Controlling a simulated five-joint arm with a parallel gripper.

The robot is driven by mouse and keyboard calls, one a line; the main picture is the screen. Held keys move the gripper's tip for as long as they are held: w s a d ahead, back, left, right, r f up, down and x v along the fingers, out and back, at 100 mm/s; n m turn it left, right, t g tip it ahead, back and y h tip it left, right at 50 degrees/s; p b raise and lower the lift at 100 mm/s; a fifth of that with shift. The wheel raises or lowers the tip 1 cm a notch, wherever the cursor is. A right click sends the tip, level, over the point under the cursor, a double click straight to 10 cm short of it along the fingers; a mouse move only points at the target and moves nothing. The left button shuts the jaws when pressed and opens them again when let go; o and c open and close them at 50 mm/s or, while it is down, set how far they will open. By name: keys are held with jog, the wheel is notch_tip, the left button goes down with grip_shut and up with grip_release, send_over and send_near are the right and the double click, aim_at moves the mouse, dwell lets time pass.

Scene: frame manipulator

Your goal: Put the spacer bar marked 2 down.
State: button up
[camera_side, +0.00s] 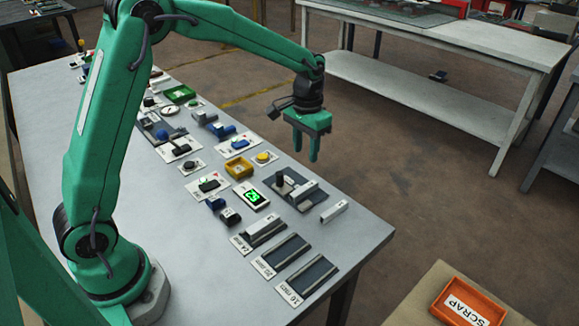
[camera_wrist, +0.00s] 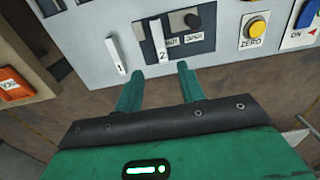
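The spacer bar marked 2 (camera_wrist: 157,40) is a pale bar lying on a dark plate (camera_wrist: 203,40); its numbered end points toward my gripper. In the side view this bar (camera_side: 304,190) lies on the same plate near the bench's right edge. My gripper (camera_wrist: 159,78) is open, with nothing between its fingers. Its fingertips appear just short of the bar's numbered end in the wrist view. In the side view my gripper (camera_side: 306,155) hangs fingers down, above and apart from the bench. A white bar marked 1 (camera_wrist: 117,55) lies beside the plate, left of bar 2.
Dark trays labelled by millimetre size, one at 20 mm (camera_side: 283,252), line the near bench edge. A green-lit display (camera_side: 252,196), a yellow tray (camera_side: 239,168) and the yellow ZERO button (camera_wrist: 256,28) are close by. An orange SCRAP bin (camera_side: 469,302) stands off the bench.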

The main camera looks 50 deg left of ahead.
jog(key=shift+r, duration=0.1)
jog(key=s+r+t, duration=0.2)
jog(key=s+r, duration=0.3)
jog(key=s, duration=0.7)
jog(key=s+a+r+t, duration=0.1)
jog(key=s+r+t, duration=0.2)
jog(key=s, duration=1)
notch_tip(320, 180, up, 3)
jog(key=shift+s+a+r+t, duration=0.2)
jog(key=shift+s+t, duration=0.1)
